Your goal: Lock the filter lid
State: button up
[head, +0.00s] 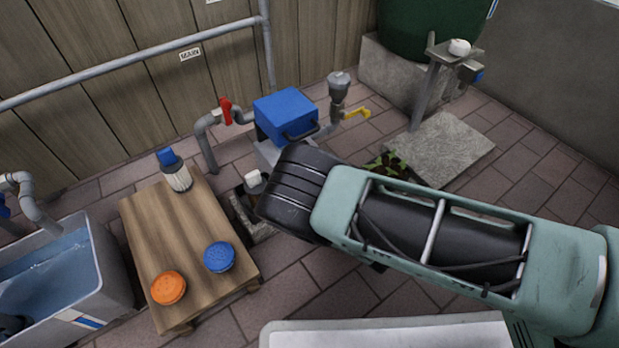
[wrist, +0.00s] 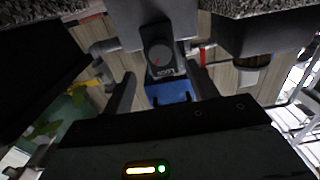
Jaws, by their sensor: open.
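A blue box-shaped lid (head: 286,113) with a dark handle sits on a grey base between pipes by the wall in the head view. It looks closed, but its near side is partly hidden by my arm. A blue surface (wrist: 172,91) shows below the knob. My gripper (wrist: 162,76) is open, with one finger on each side of the knob plate. I cannot tell whether the fingers touch it. The head view hides my gripper behind my arm.
A red-handled valve (head: 226,109) and yellow-handled valve (head: 357,113) flank the blue lid. A water tub (head: 100,262) stands left.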

jog(key=b+x, duration=0.3)
jog(key=x, duration=0.4)
jog(key=c, duration=1)
